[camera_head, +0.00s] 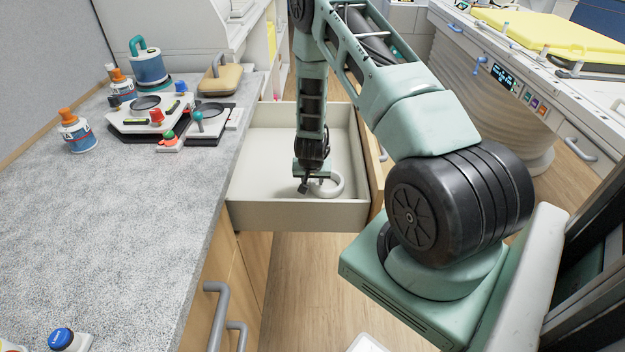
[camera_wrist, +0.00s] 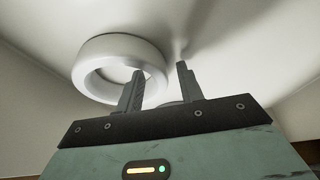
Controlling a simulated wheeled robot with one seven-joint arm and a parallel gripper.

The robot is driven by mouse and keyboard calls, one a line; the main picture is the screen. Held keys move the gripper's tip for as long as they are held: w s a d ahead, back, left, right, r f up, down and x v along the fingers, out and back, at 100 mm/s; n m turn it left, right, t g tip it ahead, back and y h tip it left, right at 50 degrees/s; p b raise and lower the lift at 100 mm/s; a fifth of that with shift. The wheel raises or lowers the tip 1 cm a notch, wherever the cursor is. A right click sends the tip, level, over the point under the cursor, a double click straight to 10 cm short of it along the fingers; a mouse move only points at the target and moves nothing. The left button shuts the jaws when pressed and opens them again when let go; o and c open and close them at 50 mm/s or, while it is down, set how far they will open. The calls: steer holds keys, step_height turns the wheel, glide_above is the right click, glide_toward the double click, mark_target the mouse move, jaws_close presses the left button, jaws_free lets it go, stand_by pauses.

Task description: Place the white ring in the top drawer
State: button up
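The white ring (camera_head: 338,187) is inside the open drawer (camera_head: 345,216), near its front wall, and appears to rest on the drawer floor. My gripper (camera_head: 305,186) reaches down into the drawer at the ring's left side in the head view and hides part of it. In the wrist view the fingers of my gripper (camera_wrist: 160,85) stand apart with a clear gap. The ring (camera_wrist: 92,55) shows large there, beyond and to the left of the fingers. The left finger overlaps its lower right rim; I cannot tell whether they touch.
A grey speckled counter (camera_head: 120,230) runs along the left of the drawer. It carries bottles (camera_head: 76,132), a white device (camera_head: 150,115) and a tan case (camera_head: 219,80). A scanner bed (camera_head: 530,75) stands at the right. Wooden floor shows between.

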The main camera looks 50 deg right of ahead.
steer(key=v, duration=1.2)
stand_by(0.4)
